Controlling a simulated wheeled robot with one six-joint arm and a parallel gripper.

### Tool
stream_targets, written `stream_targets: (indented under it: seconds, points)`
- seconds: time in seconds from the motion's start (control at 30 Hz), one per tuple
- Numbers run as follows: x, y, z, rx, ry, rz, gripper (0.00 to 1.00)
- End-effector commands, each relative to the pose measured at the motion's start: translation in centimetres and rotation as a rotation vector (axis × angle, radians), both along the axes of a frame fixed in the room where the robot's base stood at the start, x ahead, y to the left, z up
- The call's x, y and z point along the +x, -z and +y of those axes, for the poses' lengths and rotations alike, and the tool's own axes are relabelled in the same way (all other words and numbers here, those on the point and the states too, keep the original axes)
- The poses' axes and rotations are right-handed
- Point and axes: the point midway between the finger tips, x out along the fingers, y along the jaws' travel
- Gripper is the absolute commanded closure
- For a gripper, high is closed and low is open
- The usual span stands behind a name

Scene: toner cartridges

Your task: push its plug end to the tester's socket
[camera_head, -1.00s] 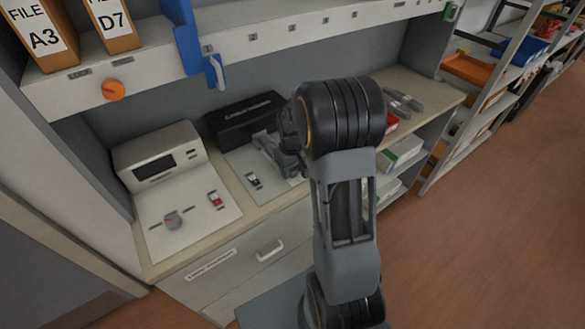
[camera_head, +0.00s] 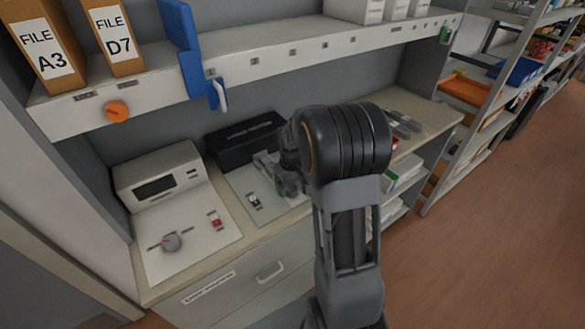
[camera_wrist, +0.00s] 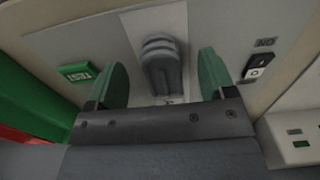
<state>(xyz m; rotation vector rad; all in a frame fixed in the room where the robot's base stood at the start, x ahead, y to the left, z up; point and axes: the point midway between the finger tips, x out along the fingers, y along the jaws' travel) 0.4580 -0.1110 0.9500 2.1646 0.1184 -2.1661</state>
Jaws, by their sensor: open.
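A grey ribbed piece (camera_wrist: 162,65) stands on a pale panel in the wrist view, between my fingers; I cannot tell whether it is the plug end. My gripper (camera_wrist: 163,80) is open, with a green pad on either side of the piece and visible gaps. A green TEST label or button (camera_wrist: 78,72) is left of it. In the head view my gripper (camera_head: 288,182) is over the pale panel (camera_head: 270,210), in front of a black box (camera_head: 245,140); my arm hides part of this area. No socket can be made out clearly.
A black-and-white switch (camera_wrist: 257,67) is to the right of my fingers. A white console (camera_head: 160,178) with a screen, a grey knob (camera_head: 171,241) and a red switch (camera_head: 215,220) stands left on the bench. A shelf (camera_head: 270,57) with a blue holder (camera_head: 186,50) overhangs the back.

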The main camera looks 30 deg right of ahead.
Motion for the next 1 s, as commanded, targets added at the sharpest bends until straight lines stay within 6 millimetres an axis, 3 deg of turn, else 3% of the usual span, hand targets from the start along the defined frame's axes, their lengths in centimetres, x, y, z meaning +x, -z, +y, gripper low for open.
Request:
stream_targets:
  seconds: [0.3, 0.5, 0.7, 1.0]
  points:
    - [0.1, -6.5, 0.0, -0.001, 0.000, -0.005, 0.24]
    - [0.0, -9.6, 0.0, -0.001, 0.000, -0.003, 0.24]
    - [0.0, -11.4, 0.0, -0.001, 0.000, -0.002, 0.24]
    - [0.0, -11.9, 0.0, 0.000, 0.000, 0.000, 0.24]
